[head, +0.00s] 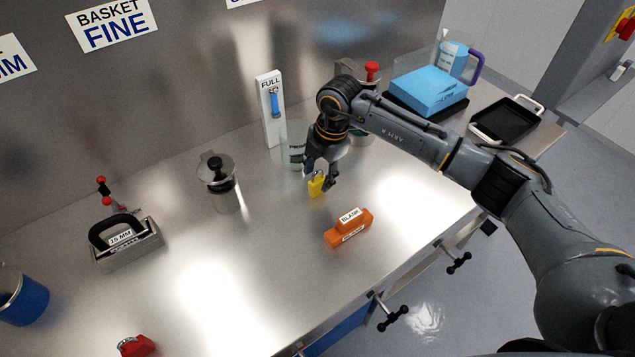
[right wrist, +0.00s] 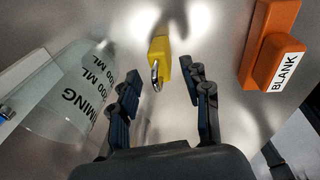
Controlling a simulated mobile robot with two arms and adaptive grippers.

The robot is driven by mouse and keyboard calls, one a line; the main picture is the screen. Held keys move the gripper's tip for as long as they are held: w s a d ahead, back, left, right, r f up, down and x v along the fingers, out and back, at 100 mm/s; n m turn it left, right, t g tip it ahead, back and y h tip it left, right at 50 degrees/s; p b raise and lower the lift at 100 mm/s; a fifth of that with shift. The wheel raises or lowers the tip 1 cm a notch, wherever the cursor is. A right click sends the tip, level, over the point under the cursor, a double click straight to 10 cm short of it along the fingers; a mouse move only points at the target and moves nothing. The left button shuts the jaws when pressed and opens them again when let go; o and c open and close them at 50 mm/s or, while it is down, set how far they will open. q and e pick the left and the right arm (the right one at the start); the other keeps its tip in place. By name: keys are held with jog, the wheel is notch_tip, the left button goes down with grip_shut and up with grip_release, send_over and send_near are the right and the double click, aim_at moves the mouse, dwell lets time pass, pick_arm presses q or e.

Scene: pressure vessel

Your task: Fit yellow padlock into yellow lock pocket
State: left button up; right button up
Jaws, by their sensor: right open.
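The yellow padlock (head: 316,185) is on the steel bench near the middle of the head view, just below my right gripper (head: 321,174). In the right wrist view the padlock (right wrist: 159,52) shows its yellow body and silver shackle, with the shackle toward me. It lies ahead of the open fingers of my right gripper (right wrist: 163,95), roughly between their lines and a little beyond the tips. The fingers look apart from it. I cannot make out a yellow lock pocket in either view. My left gripper is not in view.
The orange BLANK block (head: 348,229) sits right of the padlock. A clear beaker (head: 296,146) stands close on the left. The white FULL stand (head: 269,108), a lidded canister (head: 217,172) and a grey 15 MM block (head: 127,241) are farther left. The bench's front middle is clear.

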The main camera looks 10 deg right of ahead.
jog(key=c, duration=1)
jog(key=shift+s, duration=0.1)
jog(key=shift+s, duration=0.1)
